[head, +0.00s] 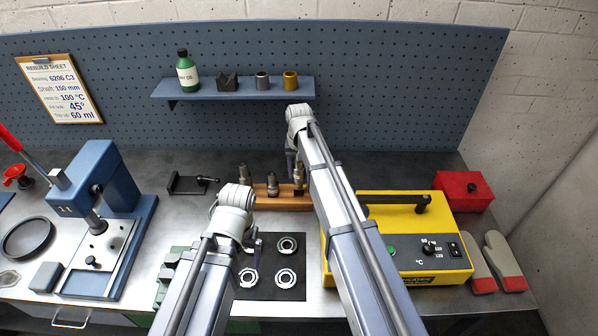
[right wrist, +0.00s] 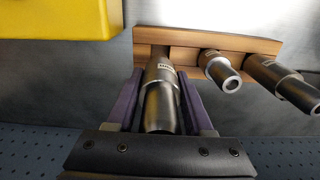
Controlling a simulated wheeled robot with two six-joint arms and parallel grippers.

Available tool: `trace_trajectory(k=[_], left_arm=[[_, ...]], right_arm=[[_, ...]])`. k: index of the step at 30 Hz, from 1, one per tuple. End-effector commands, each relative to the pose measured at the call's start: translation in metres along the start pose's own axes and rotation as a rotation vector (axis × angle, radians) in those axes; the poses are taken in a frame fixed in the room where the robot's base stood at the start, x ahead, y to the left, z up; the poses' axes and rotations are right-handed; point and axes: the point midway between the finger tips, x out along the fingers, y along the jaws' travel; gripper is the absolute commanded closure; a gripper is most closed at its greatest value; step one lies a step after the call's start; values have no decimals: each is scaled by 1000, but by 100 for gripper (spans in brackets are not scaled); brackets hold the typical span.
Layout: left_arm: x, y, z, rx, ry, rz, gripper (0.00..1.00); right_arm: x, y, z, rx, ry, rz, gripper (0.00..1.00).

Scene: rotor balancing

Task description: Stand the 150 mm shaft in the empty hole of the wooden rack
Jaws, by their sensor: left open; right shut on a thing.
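The wooden rack (head: 281,204) lies along the back of the bench; it also shows in the right wrist view (right wrist: 228,42). My right gripper (right wrist: 162,80) is shut on a grey stepped shaft (right wrist: 160,98) with a small label, its purple fingers on both sides. The held shaft also shows in the head view (head: 299,174), upright at the rack's right end. Its far end meets the rack in the picture; I cannot tell whether it is in a hole. Two other shafts (right wrist: 220,70) (right wrist: 287,86) stand in the rack. My left gripper (head: 252,244) is open and empty above the dark mat, its fingers mostly hidden.
A yellow heater (head: 440,262) stands right of the rack, close to my right arm. A dark mat (head: 268,245) with several bearing rings lies in front of the rack. A blue press (head: 110,185) stands left. A shelf (head: 240,88) with bottle and cups hangs behind.

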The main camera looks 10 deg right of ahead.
Motion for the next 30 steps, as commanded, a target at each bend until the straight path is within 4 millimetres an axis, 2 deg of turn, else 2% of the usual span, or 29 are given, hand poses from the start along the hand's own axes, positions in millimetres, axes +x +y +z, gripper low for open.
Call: trace_trajectory(k=[1, 6, 30], left_arm=[[8, 1, 0, 0, 0, 0, 14], [16, 2, -1, -1, 0, 0, 14], [15, 1, -1, -1, 0, 0, 14]], right_arm=[[9, 0, 0, 0, 0, 0, 100], [16, 0, 0, 0, 0, 0, 100], [15, 0, 1, 0, 0, 0, 100]])
